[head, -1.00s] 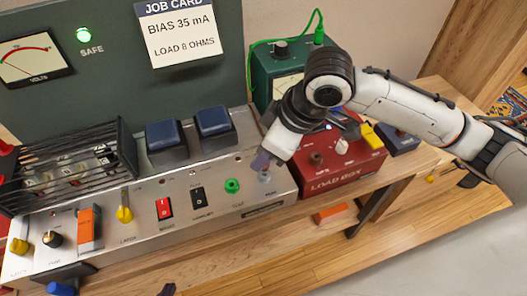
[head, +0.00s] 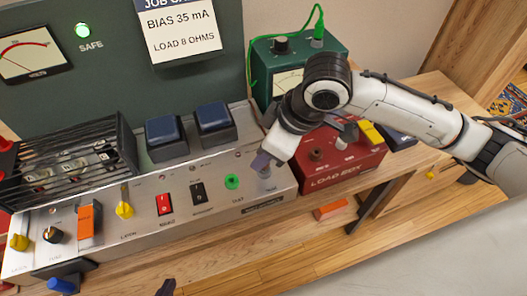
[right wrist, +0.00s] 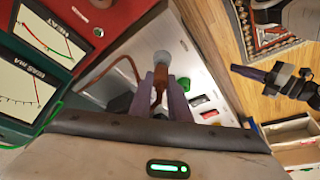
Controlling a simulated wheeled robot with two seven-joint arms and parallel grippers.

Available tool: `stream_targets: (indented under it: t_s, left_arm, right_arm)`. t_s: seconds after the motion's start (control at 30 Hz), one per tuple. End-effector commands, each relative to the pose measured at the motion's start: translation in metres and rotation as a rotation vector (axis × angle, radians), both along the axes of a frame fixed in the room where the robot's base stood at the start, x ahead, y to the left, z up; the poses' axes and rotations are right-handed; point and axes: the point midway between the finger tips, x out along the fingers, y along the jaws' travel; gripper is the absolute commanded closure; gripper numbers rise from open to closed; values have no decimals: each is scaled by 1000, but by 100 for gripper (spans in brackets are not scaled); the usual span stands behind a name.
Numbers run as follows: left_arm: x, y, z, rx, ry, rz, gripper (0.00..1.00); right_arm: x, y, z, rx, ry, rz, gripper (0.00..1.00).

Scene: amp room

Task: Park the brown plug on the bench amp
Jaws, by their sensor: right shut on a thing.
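The bench amp (head: 150,235) is a long silver chassis with switches, knobs and a green socket (head: 232,181). A round grey fitting (head: 266,171) sits at its right end. My right gripper (head: 260,164) is at this fitting. In the right wrist view its purple fingers are shut on the brown plug (right wrist: 158,86), whose brown cable curves left. The grey fitting (right wrist: 162,58) shows right at the plug's far end; I cannot tell whether the plug is in it. My left gripper (head: 167,287) barely shows at the bottom edge; its jaw opening is unclear.
The red load box (head: 340,165) stands right of the amp, with a green meter box (head: 290,62) behind. A black cage (head: 70,165) and blue-topped blocks (head: 213,122) rise from the amp. An orange block (head: 330,211) lies below the load box.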

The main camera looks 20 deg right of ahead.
Motion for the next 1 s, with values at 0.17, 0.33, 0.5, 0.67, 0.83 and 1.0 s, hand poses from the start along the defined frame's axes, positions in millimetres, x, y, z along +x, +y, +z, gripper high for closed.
stream_targets:
  t_s: [0.17,0.33,0.5,0.67,0.83,1.0]
  left_arm:
    - [0,0,0,0,0,0,100]
    - [0,0,0,0,0,0,100]
    - [0,0,-1,0,1,0,100]
    - [0,0,-1,0,1,0,100]
    - [-1,0,-1,0,1,0,100]
    - [-1,0,-1,0,1,0,100]
  right_arm:
    - [0,0,-3,1,1,0,100]
    - [0,0,-6,0,1,0,100]
    - [0,0,-8,-1,1,0,100]
    - [0,0,-8,-1,1,0,100]
    - [0,0,-8,-1,1,0,70]
    - [0,0,-8,-1,1,0,62]
